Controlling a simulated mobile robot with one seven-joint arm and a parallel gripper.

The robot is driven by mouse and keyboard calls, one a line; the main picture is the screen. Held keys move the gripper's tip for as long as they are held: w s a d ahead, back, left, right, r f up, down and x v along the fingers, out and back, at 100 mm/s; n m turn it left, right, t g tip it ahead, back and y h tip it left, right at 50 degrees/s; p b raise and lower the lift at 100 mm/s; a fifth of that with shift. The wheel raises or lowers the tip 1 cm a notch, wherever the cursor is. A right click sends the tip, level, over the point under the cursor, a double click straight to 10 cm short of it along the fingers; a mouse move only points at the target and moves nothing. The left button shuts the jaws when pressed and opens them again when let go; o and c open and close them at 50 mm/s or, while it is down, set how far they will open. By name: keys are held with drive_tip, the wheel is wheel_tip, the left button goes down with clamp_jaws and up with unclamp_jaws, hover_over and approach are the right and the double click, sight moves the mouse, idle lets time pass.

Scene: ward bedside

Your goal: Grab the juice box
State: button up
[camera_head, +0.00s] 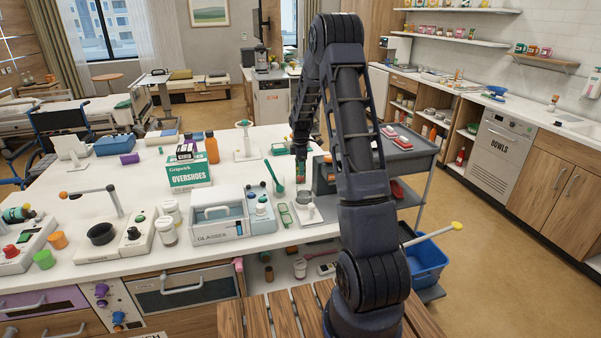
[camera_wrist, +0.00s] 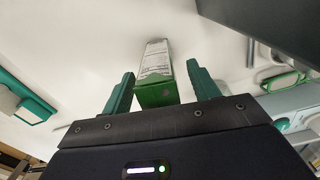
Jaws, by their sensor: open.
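The juice box (camera_wrist: 156,72), a narrow carton with a white printed side and a green end, shows in the wrist view between the two green fingers of my gripper (camera_wrist: 160,80). The fingers are open, with a gap on both sides of the carton. In the head view my gripper (camera_head: 301,150) points down over the white counter (camera_head: 345,222) near its right end. There my arm and fingers mostly cover that spot, and I cannot make out the juice box clearly.
A teal spoon-like tool (camera_head: 273,178) and a clear glass (camera_head: 304,193) are close to my gripper. A grey cart (camera_head: 412,153) stands right of the counter.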

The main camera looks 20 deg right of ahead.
drive_tip(key=c, duration=1.2)
